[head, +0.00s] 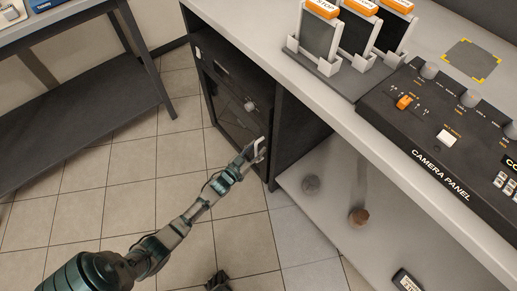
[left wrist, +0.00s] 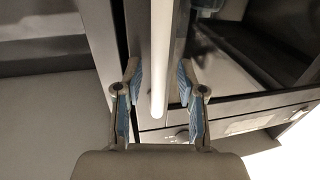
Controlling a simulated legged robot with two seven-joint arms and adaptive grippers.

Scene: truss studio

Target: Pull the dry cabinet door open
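The dry cabinet (head: 284,128) is a dark unit under the counter. Its glass-fronted door (head: 228,98) looks shut in its frame. A pale upright bar handle shows in the left wrist view (left wrist: 160,55). My left gripper (head: 257,151) is at the door's near edge. In the left wrist view my left gripper (left wrist: 160,88) is open, with one finger on each side of the handle and a gap on both sides. The handle's lower end lies between the fingers. A dark part at the head view's bottom edge seems to be my right gripper (head: 218,281), mostly cut off.
The counter (head: 268,58) above holds upright card holders and a camera panel (head: 430,135). A lower shelf (head: 335,200) with small objects lies right of the cabinet. A dark-shelved table (head: 75,110) stands at left. The tiled floor (head: 130,180) before the door is clear.

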